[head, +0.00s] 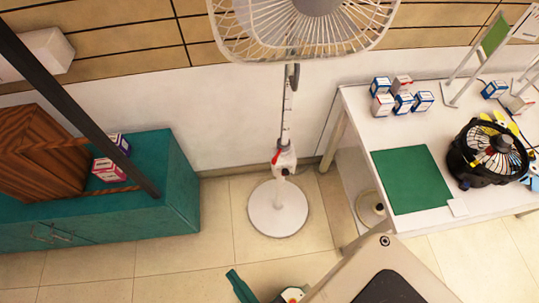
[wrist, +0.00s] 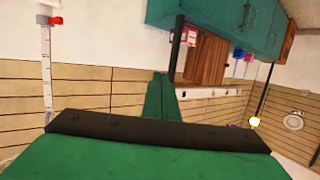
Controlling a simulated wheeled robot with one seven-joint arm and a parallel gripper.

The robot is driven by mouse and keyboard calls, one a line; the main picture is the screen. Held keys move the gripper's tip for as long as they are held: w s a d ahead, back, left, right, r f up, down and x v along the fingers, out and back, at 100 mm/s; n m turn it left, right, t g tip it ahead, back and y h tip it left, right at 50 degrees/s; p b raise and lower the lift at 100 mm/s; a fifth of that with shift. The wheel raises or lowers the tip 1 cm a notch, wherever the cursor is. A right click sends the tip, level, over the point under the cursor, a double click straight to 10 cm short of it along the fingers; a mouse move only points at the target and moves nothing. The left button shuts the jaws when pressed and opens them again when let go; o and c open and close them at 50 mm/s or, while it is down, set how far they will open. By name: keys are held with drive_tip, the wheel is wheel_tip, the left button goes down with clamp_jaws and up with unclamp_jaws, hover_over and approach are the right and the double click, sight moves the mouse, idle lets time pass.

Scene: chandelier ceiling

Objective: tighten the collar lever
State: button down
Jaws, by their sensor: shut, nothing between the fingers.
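A white pedestal fan (head: 277,208) stands on the floor on a round base, its caged head above. Its white collar (head: 285,160) is on the pole, with a red lever (head: 276,156) on the collar's left side. In the wrist view the picture is turned over; the pole (wrist: 46,85) is at the left and the red lever (wrist: 55,20) near the top left. My gripper (wrist: 160,110) has green fingers and is shut and empty, apart from the lever. In the head view my gripper (head: 240,287) is low at the bottom edge, in front of the fan base.
A teal cabinet (head: 180,180) with a wooden crate (head: 40,150) and small boxes stands at the left. A white table (head: 355,115) with a green mat (head: 410,178), small boxes and a black fan (head: 490,155) stands at the right. Tiled floor is open around the fan base.

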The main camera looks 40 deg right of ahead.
drive_tip(key=w+d+f+n+g+h, duration=0.1)
drive_tip(key=w+f+n+g, duration=0.15)
drive_tip(key=f, duration=0.65)
drive_tip(key=w+f+n+g, duration=0.1)
drive_tip(key=w+f, duration=0.2)
drive_tip(key=f, duration=0.6)
drive_tip(key=w+d+f+n+g+h, duration=0.2)
drive_tip(key=w+d+f+g+h, duration=0.15)
drive_tip(key=w+d+f, duration=0.45)
drive_tip(key=w+d+r+g+h, duration=0.2)
drive_tip(key=w+d+h, duration=0.5)
drive_tip(key=w, duration=0.2)
drive_tip(key=w+d+r+m+g+h, duration=0.2)
drive_tip(key=w+r+h, duration=0.4)
drive_tip(key=r, duration=0.6)
drive_tip(key=shift+d+r+m+g, duration=0.15)
drive_tip(key=shift+d+m+g, duration=0.05)
drive_tip(key=shift+m+g, duration=0.65)
